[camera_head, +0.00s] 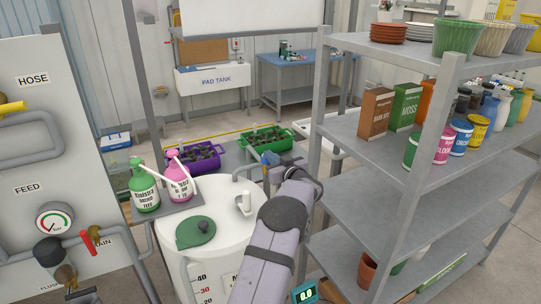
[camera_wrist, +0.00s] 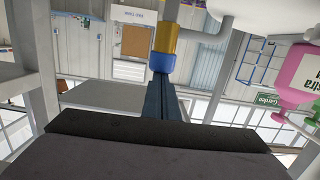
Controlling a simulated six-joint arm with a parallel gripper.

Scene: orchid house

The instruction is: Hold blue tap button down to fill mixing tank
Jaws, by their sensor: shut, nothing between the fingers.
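The white mixing tank (camera_head: 225,262) stands at the lower middle of the head view, with a green cap (camera_head: 196,231) and level marks on its front. Behind it, a small blue tap button (camera_head: 270,157) shows close to my wrist. In the wrist view, the blue button (camera_wrist: 160,64) sits against a yellow tap body (camera_wrist: 166,40). My gripper (camera_wrist: 163,82) is shut and empty, its dark blue fingers reaching to the button. The tips overlap the button in view; I cannot tell whether they touch or press it. Any water flow is hidden.
Green (camera_head: 144,190) and pink (camera_head: 178,182) bottles stand left of the tank. A metal shelf (camera_head: 400,205) with pots and jars rises close on the right. A panel with a gauge (camera_head: 54,222) is at left. Purple (camera_head: 188,160) and green (camera_head: 268,138) planters lie behind.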

